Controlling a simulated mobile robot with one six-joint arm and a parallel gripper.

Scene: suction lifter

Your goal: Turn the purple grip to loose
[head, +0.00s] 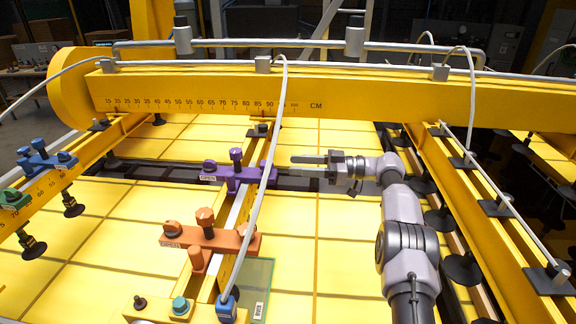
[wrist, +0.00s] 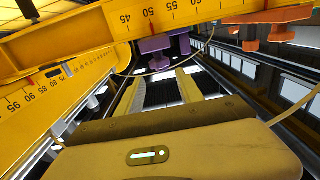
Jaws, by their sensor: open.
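The purple grip (head: 239,172) is a crossbar on a yellow rail in the middle of the head view. It has an upright purple post near its middle and a round knob at its left end. The purple grip also shows at the top of the wrist view (wrist: 160,46), partly cut off by a yellow beam. My gripper (head: 296,166) is open and empty, just right of the purple grip and pointing left at it. A gap separates them.
An orange grip (head: 222,239) sits nearer on the same rail, with blue (head: 46,162) and green (head: 12,199) ones on the left. A grey hose (head: 262,175) hangs between the purple grip and my gripper. A yellow beam (head: 350,99) crosses behind.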

